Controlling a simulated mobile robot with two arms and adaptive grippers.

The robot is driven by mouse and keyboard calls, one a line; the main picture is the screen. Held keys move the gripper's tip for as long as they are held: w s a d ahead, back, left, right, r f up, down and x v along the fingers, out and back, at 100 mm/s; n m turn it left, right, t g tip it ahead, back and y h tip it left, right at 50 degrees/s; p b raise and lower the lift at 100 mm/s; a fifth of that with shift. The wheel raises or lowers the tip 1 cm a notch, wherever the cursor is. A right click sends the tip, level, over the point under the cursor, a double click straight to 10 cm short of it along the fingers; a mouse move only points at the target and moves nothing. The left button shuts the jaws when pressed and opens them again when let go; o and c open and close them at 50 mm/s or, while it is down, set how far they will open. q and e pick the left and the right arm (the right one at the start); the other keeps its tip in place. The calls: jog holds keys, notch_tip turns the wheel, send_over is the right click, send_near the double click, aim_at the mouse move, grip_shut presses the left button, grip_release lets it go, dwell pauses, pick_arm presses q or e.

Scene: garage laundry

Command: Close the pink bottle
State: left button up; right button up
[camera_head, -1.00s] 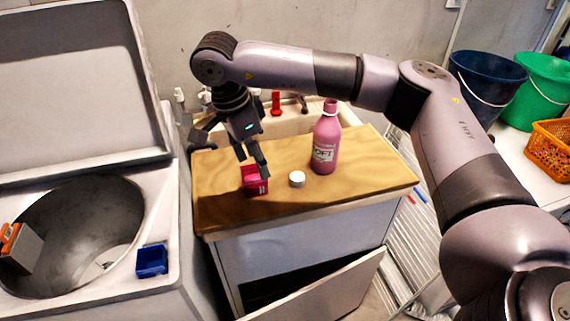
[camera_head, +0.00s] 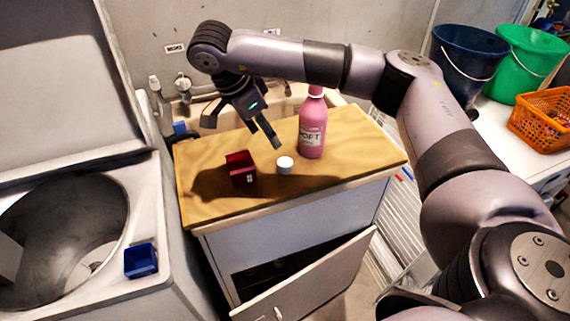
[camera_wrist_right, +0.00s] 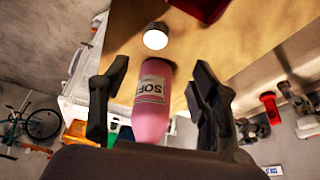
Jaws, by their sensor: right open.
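The pink bottle (camera_head: 312,130) stands upright on the wooden counter top (camera_head: 215,205). My right arm hides the top of its neck in the head view. A small white cap (camera_head: 285,165) lies on the counter to the left of the bottle, apart from it. My right gripper (camera_head: 240,130) is open and empty above the counter, left of the bottle. In the right wrist view, the bottle (camera_wrist_right: 152,95) shows between the open fingers, with the cap (camera_wrist_right: 155,39) beyond them. The gripper body hides the bottle's mouth there. My left gripper is not in view.
A red box (camera_head: 240,170) stands left of the cap. A sink with taps (camera_head: 183,85) is behind the counter. An open cabinet door (camera_head: 310,275) juts out below. A washer drum with a blue box (camera_head: 141,260) is at left. Buckets and an orange basket (camera_head: 541,118) are at right.

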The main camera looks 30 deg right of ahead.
send_near(285, 161)
jog(key=f, duration=0.1)
jog(key=d+f, duration=0.1)
jog(key=shift+w+f, duration=0.35)
jog(key=shift+f, duration=0.2)
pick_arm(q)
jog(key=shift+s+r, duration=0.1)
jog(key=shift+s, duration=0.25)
pick_arm(e)
jog(key=shift+f, duration=0.1)
jog(key=shift+s+d+f+p, duration=0.1)
jog(key=shift+d+f+p, duration=0.15)
jog(key=shift+p, duration=0.25)
jog(key=x, duration=0.1)
jog(key=p+x, duration=0.1)
jog(key=x, duration=0.1)
jog(key=shift+s+d+f, duration=0.1)
jog(key=shift+s+f, duration=0.15)
jog(key=shift+s, duration=0.1)
jog(key=shift+d+f, duration=0.2)
jog(key=shift+f, duration=0.3)
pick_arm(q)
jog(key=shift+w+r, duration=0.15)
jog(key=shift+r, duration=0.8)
